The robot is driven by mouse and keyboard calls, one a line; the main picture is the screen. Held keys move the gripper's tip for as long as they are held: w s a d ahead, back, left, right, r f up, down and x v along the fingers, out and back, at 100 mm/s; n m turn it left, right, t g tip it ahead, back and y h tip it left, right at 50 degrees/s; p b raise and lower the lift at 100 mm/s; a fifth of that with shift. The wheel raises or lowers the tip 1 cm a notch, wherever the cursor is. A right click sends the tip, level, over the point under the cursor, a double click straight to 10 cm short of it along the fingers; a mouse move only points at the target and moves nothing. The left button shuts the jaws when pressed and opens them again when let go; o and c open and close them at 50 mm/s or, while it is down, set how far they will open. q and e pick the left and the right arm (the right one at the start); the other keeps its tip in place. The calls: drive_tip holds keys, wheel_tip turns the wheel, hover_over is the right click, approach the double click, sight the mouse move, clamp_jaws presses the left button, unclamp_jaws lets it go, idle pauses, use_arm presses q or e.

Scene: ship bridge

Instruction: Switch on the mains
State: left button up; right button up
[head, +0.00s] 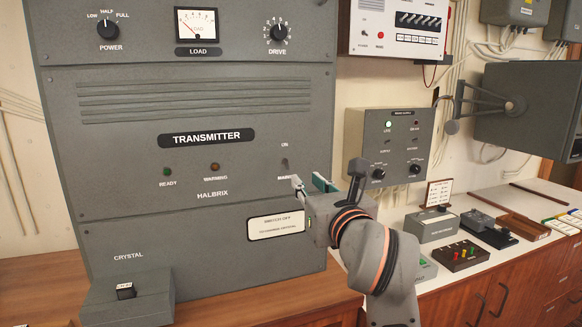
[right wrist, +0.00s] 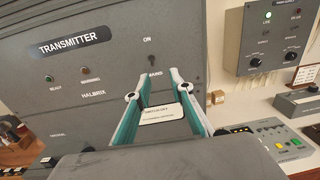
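The mains switch (head: 285,163) is a small toggle on the grey transmitter panel (head: 230,190), between the labels ON and MAINS. It also shows small in the right wrist view (right wrist: 151,60); its lever position is too small to tell. My right gripper (head: 308,182) is just below and to the right of the switch in the head view. In the right wrist view its fingers (right wrist: 158,72) are spread apart and empty, pointing toward the panel with the switch seen between and beyond the tips. Touching cannot be told. My left gripper is not in view.
A switch-off notice plate (head: 276,225) is below the switch. A power supply box (head: 390,145) with a lit green lamp is to the right. The crystal housing (head: 125,300) juts out at lower left.

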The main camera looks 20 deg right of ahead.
sight(288, 168)
drive_tip(key=shift+y, duration=0.5)
drive_tip(key=shift+w+a+r+p, duration=0.15)
drive_tip(key=shift+w+a, duration=0.1)
drive_tip(key=shift+w, duration=1)
drive_tip(key=shift+w+a+f+p, duration=0.1)
drive_tip(key=shift+w+a, duration=0.1)
drive_tip(key=shift+w, duration=1.1)
drive_tip(key=shift+w+a+r+p, duration=0.15)
drive_tip(key=shift+w+a, duration=0.1)
drive_tip(key=shift+w, duration=1)
clamp_jaws()
